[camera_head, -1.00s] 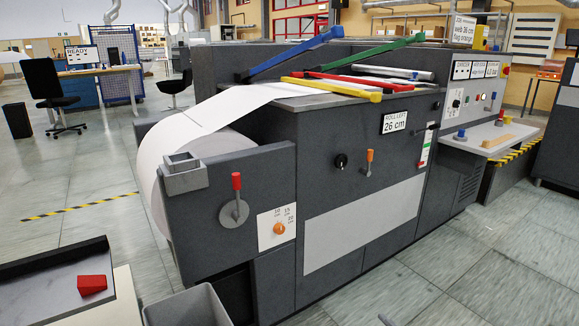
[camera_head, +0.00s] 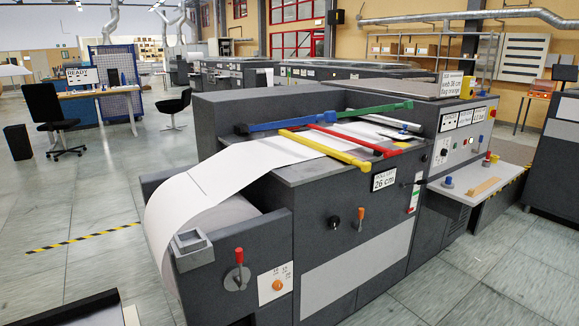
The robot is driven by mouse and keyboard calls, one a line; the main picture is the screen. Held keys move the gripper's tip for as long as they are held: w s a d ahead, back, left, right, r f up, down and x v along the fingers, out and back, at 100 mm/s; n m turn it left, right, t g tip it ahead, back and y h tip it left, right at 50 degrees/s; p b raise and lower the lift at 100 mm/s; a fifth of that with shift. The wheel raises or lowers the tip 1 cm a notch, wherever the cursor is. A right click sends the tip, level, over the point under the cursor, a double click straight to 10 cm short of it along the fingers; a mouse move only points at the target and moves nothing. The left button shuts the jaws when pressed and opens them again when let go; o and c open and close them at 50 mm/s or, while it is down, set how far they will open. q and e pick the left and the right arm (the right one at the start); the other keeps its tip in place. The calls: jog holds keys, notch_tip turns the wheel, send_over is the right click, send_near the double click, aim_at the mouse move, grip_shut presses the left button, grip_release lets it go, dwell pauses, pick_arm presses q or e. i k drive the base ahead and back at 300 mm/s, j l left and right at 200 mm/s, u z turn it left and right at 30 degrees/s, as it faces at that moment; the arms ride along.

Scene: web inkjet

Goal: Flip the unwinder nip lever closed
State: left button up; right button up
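The lever with a red handle (camera_head: 239,256) stands upright on a round grey plate on the front of the unwinder (camera_head: 188,282), at the left end of the dark grey press. I take it to be the nip lever; no label on it is readable. A wide white paper web (camera_head: 190,195) curves up from the roll and over the press top. An orange-handled lever (camera_head: 361,215) stands upright further right on the press front. Neither of my grippers is in view.
An orange knob (camera_head: 277,285) sits right of the red lever. Blue (camera_head: 290,123), green (camera_head: 375,110), red (camera_head: 355,139) and yellow (camera_head: 325,149) bars lie across the press top. A dark tray edge (camera_head: 65,311) shows at bottom left. Floor at left is open.

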aim_at(425, 181)
jog(key=i+l, duration=0.7)
jog(key=i+l+z, duration=0.1)
jog(key=i, duration=0.45)
jog(key=i+l+z, duration=0.1)
jog(key=i, duration=0.5)
jog(key=i+j, duration=0.35)
jog(key=i, duration=0.2)
